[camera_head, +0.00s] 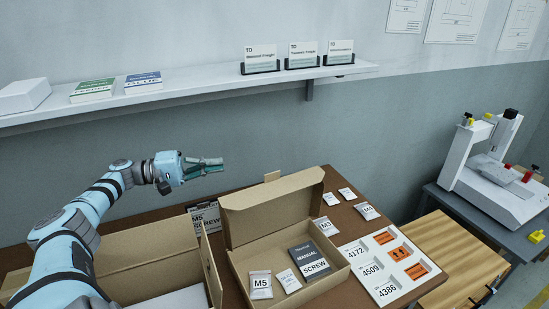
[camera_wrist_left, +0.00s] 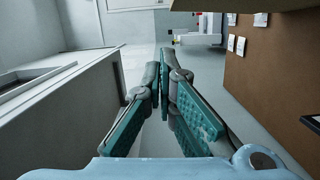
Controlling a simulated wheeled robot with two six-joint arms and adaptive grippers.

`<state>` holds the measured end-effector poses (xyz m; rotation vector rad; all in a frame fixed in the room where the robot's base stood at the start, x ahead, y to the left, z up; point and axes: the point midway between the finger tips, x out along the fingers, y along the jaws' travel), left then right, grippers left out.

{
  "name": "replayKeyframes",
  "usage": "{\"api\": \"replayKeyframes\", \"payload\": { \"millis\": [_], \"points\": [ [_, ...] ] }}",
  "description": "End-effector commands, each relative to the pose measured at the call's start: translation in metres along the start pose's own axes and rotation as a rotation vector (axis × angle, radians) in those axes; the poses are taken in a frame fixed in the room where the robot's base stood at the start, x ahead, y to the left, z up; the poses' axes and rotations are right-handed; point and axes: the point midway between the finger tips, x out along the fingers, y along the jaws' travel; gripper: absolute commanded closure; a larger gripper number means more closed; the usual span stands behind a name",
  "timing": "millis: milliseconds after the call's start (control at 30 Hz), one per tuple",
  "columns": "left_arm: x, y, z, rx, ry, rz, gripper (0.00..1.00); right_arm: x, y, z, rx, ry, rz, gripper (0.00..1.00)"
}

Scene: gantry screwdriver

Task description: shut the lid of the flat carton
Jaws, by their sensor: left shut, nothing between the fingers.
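The flat carton (camera_head: 318,288) sits on the brown table with its lid (camera_head: 270,208) standing up along the back edge, so it is open. Inside lie a dark screw manual (camera_head: 309,261), an M5 bag (camera_head: 261,284) and another small white packet (camera_head: 288,280). My left gripper (camera_head: 216,165) is shut and empty, in the air behind and to the left of the raised lid, above its top edge. Its closed teal fingers (camera_wrist_left: 165,85) also fill the middle of the left wrist view. My right gripper is in neither view.
A larger open carton (camera_head: 150,250) stands left of the flat one. A white tray with orange labels (camera_head: 393,288) and small bags (camera_head: 328,226) lie to the right. A wall shelf (camera_head: 200,88) with books and cards runs behind. A white machine (camera_head: 490,170) stands far right.

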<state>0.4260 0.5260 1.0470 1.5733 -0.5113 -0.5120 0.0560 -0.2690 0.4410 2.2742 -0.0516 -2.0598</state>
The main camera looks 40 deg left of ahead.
Motion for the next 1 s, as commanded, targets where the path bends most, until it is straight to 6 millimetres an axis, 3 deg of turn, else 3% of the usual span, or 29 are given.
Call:
{"api": "replayKeyframes", "payload": {
  "millis": [267, 467, 667, 800, 1000],
  "points": [
    [0.021, 0.000, 0.000, 0.001, -0.002, 0.003, 1.00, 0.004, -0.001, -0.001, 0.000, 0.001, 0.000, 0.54],
    [0.063, 0.001, 0.000, 0.001, -0.003, 0.006, 1.00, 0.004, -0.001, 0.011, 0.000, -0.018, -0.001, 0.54],
    [0.101, 0.002, 0.000, 0.001, 0.000, 0.005, 1.00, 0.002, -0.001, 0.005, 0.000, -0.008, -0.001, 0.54],
    [0.105, 0.003, 0.022, -0.002, -0.003, -0.006, 1.00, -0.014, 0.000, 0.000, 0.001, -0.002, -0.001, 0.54],
    [0.109, 0.001, 0.038, 0.001, 0.001, -0.003, 1.00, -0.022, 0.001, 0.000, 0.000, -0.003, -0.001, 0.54]
  ]
}}
